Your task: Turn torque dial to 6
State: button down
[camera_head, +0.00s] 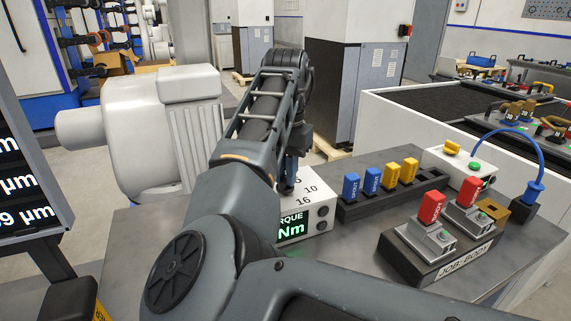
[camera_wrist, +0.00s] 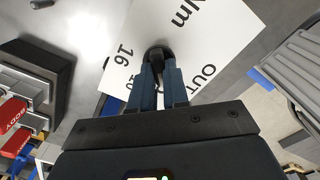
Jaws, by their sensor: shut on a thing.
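The torque unit (camera_head: 318,211) is a white box on the grey bench, partly hidden behind my arm. Its top carries the numbers 10 and 16, and its front shows a green "Nm" display (camera_head: 292,229). The wrist view shows its white top face (camera_wrist: 205,35) with "16" and parts of other lettering. The torque dial (camera_wrist: 157,52) is a small black knob on that face. My gripper (camera_wrist: 159,72) has its blue fingers shut on the dial from above. In the head view my gripper (camera_head: 289,181) is mostly hidden by my arm. The dial's pointer setting cannot be read.
Right of the unit, a dark rack (camera_head: 385,191) holds blue and yellow blocks. A large pale motor-like machine (camera_head: 150,130) stands at the left.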

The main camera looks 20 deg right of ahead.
dwell(0.3)
jog(key=c, duration=1.1)
grip_release()
jog(key=shift+r, duration=3.9)
